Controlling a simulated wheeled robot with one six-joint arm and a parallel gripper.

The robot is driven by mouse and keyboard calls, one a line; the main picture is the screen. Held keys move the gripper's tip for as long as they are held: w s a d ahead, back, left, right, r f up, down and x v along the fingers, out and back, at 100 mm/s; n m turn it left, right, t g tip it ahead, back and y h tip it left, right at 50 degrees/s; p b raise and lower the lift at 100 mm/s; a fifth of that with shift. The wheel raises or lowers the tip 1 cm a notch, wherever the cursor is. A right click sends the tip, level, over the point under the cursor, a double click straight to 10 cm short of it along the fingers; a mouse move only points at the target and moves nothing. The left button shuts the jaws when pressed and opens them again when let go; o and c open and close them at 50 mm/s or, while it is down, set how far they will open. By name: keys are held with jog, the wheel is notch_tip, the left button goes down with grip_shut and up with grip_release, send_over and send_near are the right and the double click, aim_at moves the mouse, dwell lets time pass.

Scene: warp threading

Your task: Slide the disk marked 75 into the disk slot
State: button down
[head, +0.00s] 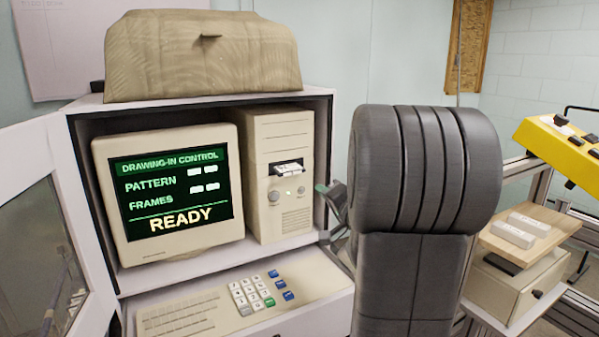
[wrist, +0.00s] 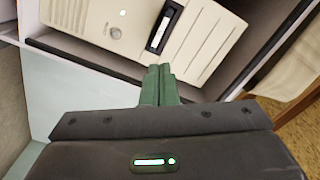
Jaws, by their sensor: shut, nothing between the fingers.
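A disk with a white label (head: 288,169) sits in the dark disk slot of the beige computer tower (head: 281,209), with its labelled end sticking out. The marking on the disk is too small to read. In the wrist view the disk (wrist: 160,33) shows as a white label within the dark slot, beyond the fingertips. My gripper (head: 321,188) is to the right of the tower front in the head view, apart from the disk. In the wrist view my gripper (wrist: 158,70) has its green fingers shut together with nothing between them. My dark arm hides part of the head view.
The tower stands in a white cabinet (head: 322,135) beside a monitor (head: 170,192) reading READY. A keypad shelf (head: 215,300) juts out below. The open cabinet door (head: 45,140) is at left. A wooden board (head: 553,222) with pale blocks and a yellow machine (head: 545,140) are at right.

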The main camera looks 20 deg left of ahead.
jog(key=m+p, duration=0.1)
jog(key=m, duration=0.5)
jog(key=p, duration=0.2)
send_near(294, 171)
jog(key=x, duration=0.7)
jog(key=shift+f, duration=0.15)
jog(key=shift+p+x, duration=0.45)
jog(key=shift+x, duration=0.35)
jog(key=shift+r, duration=0.25)
jog(key=shift+d, duration=0.1)
jog(key=shift+s+f, duration=0.1)
